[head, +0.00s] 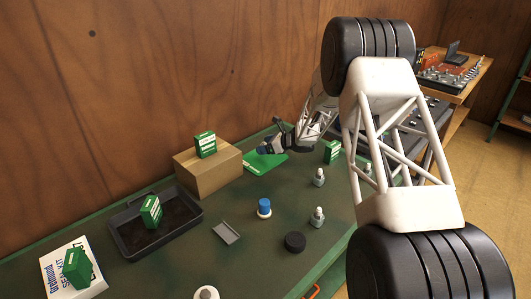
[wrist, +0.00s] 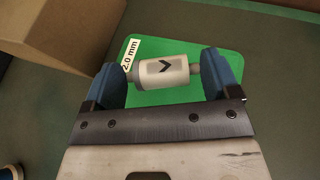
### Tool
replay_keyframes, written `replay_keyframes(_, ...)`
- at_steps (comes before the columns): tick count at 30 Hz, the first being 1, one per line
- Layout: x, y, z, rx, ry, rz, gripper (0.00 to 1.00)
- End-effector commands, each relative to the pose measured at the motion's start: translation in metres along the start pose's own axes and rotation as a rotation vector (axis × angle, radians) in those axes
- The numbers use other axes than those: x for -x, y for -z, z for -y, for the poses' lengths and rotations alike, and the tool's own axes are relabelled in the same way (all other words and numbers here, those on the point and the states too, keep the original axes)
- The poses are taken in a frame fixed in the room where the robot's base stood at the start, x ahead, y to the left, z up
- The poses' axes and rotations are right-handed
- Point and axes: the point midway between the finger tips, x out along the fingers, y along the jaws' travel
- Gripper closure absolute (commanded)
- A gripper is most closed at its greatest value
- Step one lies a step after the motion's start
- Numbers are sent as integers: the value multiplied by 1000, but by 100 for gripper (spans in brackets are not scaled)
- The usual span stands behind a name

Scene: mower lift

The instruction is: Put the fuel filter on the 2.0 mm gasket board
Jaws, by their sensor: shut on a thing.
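The fuel filter (wrist: 163,71) is a small pale cylinder with a dark arrow mark and a narrow stub at each end. In the wrist view my gripper (wrist: 162,76) is shut on it, with one blue finger at each end. Behind it lies the green gasket board (wrist: 225,50), with a white "2.0 mm" label at its upper left corner. I cannot tell whether the filter touches the board. In the head view the board (head: 262,160) lies on the bench to the right of a cardboard box, and my gripper (head: 264,150) is over it.
The cardboard box (head: 210,172) with a green carton (head: 205,144) on top stands left of the board. A black tray (head: 120,232) holds another green carton. A blue-capped item (head: 264,207), small bottles (head: 319,177) and a dark puck (head: 295,241) stand in front.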

Motion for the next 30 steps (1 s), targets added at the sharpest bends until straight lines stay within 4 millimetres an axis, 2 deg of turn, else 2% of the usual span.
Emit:
replay_keyframes(8, 0, 1, 0, 0, 0, 0, 41)
replay_keyframes(21, -13, 32, 0, -1, 0, 0, 41)
replay_keyframes(30, -14, 33, 0, 0, 0, 0, 41)
